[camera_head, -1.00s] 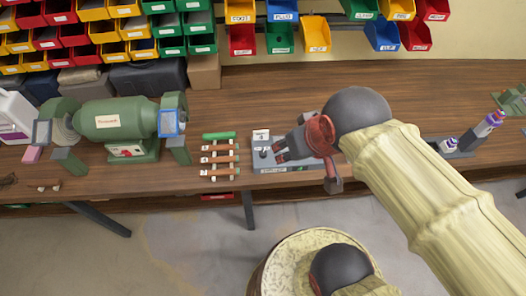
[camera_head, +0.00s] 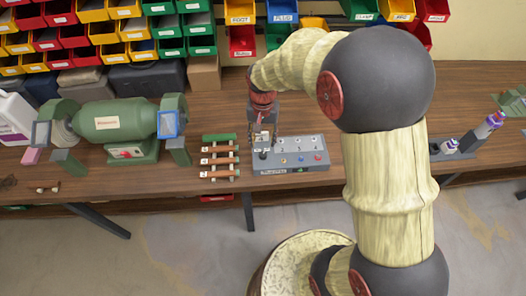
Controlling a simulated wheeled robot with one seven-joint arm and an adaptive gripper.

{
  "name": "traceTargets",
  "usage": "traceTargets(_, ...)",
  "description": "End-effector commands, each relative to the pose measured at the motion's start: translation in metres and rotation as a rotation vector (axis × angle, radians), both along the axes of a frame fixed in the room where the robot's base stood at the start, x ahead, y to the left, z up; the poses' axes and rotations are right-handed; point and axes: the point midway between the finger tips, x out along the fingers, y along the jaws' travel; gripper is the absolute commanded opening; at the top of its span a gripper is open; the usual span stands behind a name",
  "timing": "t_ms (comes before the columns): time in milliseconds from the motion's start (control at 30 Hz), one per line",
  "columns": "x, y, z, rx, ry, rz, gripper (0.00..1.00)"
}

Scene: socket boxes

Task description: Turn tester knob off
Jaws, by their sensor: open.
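The tester (camera_head: 290,163) is a grey box on the wooden workbench, with a sloped top that carries white labels, small coloured buttons and a dark knob (camera_head: 263,154) at its left end. My gripper (camera_head: 264,142) points down over the left end of the tester, right at the knob. Its dark fingers look apart and empty. At this size I cannot tell whether the fingers touch the knob or stand just above it. The fingers partly hide the panel's left end, and the knob's setting cannot be read.
A green bench grinder (camera_head: 120,120) is further left. Coloured bins (camera_head: 240,40) hang behind. Purple-capped bottles (camera_head: 490,123) stand at right. My arm covers the bench right of the tester.

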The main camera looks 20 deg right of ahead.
Motion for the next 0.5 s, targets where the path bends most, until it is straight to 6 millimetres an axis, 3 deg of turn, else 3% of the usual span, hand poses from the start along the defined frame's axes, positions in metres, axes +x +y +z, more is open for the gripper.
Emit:
traceTargets(167,-0.002,0.000,-0.012,0.000,0.004,-0.030,0.42)
traceTargets(500,-0.003,0.000,-0.062,-0.001,0.005,-0.027,0.42)
